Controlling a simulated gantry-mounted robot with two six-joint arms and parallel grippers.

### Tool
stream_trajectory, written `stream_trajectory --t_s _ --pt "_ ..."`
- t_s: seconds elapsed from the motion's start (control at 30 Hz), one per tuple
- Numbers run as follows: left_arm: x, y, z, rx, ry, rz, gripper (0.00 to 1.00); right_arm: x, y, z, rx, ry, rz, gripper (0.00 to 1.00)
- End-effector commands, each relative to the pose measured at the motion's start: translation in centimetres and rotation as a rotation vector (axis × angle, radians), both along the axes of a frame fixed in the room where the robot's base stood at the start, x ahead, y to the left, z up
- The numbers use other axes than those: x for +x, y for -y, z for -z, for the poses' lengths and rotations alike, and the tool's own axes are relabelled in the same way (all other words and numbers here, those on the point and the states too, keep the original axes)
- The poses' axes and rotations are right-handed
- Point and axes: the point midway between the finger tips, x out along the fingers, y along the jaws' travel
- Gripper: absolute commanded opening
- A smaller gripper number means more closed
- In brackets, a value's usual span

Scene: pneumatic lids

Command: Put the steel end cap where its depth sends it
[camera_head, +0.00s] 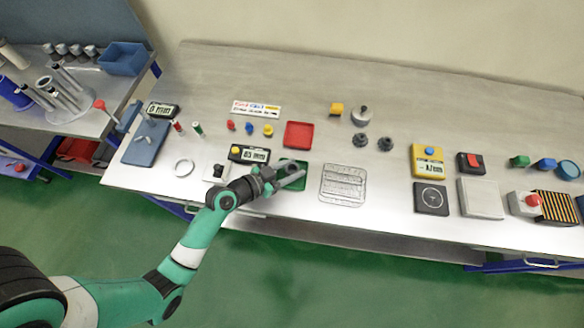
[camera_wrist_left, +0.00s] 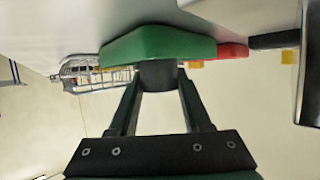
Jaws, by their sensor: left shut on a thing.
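My left gripper (camera_head: 294,178) is over the green tray (camera_head: 302,164) near the table's front edge. In the left wrist view its two fingers (camera_wrist_left: 158,92) are shut on a dark grey round piece, apparently the steel end cap (camera_wrist_left: 158,74). The cap sits between the fingertips, just in front of the green tray (camera_wrist_left: 160,44); whether it touches the tray I cannot tell. In the head view the gripper mostly hides the cap. The red tray (camera_head: 298,135) lies behind the green one and looks empty. My right gripper is not in view.
A gauge display reading about 65 mm (camera_head: 249,154) stands left of the green tray. Small coloured pieces, a label strip (camera_head: 257,109) and dark knobs (camera_head: 385,143) lie behind. The table's back strip is clear.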

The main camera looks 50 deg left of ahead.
Motion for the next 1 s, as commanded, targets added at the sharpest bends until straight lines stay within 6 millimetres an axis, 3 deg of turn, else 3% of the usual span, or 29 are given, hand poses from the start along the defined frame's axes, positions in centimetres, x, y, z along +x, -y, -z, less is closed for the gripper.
stream_trajectory --t_s 0.13,0.17,0.3,0.67,0.77,1.0 --pt "0.0 0.0 0.4 0.0 0.002 0.0 0.0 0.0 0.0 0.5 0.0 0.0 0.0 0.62" --pt "0.0 0.0 0.3 0.0 0.0 0.0 0.54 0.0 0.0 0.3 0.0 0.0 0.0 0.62" --pt "0.0 0.0 0.3 0.0 0.0 0.0 0.78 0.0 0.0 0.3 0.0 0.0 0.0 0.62" --pt "0.0 0.0 -0.4 0.0 0.0 0.0 0.78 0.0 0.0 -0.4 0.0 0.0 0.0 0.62" --pt "-1.4 -0.2 -0.6 -0.001 -0.002 -0.004 0.78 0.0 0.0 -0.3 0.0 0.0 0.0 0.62" --pt "-6.8 -0.8 -2.8 -0.002 -0.002 -0.007 0.78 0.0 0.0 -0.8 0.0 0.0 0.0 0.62"
